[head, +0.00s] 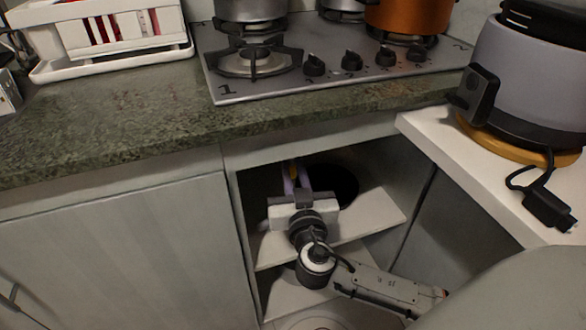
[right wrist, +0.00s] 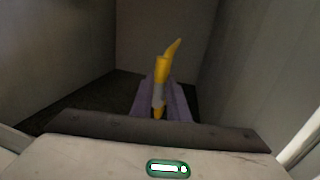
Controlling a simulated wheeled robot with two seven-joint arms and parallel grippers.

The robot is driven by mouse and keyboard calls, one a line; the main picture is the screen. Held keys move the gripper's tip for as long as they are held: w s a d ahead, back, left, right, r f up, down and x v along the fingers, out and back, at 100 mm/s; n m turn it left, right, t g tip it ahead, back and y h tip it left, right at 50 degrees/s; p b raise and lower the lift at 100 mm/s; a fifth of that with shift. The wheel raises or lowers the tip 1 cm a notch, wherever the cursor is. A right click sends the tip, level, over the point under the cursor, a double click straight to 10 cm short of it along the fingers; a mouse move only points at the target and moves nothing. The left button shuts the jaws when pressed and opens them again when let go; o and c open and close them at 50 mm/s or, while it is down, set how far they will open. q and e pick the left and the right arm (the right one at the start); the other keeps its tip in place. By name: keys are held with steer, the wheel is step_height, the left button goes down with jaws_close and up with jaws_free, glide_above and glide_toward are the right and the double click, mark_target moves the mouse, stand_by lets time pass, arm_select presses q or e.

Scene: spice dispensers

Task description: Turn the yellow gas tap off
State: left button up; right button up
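The yellow gas tap (right wrist: 168,62) stands ahead of my right gripper in the right wrist view. Its upper part bends to the right, and a greyish part shows below it. In the head view a small bit of yellow (head: 293,171) shows at the gripper's tips, inside the open cabinet under the counter. My right gripper (head: 296,180) has its purple fingers on either side of the tap's lower part. I cannot tell whether they press on it or stand apart from it. The wrist view also shows these fingers (right wrist: 161,98). My left gripper is not in view.
The cabinet has a pale shelf (head: 385,215), side walls close to my gripper and a dark round hole (head: 335,185). Above are the stone counter (head: 110,130) and a gas hob (head: 300,85) with pots. A white ledge (head: 440,150) with a grey appliance (head: 530,75) stands right.

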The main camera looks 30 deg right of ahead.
jaws_close()
steer(key=shift+d+f+n+b, duration=0.1)
steer(key=shift+d+n+b, duration=0.05)
steer(key=shift+n+b, duration=0.2)
steer(key=shift+s+n, duration=0.1)
steer(key=shift+n, duration=0.15)
arm_select(q)
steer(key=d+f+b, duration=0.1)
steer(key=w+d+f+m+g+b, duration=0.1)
steer(key=b, duration=0.1)
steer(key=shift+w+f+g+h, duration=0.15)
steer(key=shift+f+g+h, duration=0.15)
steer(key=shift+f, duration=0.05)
arm_select(e)
steer(key=n, duration=0.2)
steer(key=d+n, duration=0.1)
steer(key=n, duration=0.1)
steer(key=d+n+t, duration=0.1)
steer(key=n, duration=0.1)
steer(key=shift+s+r, duration=0.2)
steer(key=shift+r, duration=0.1)
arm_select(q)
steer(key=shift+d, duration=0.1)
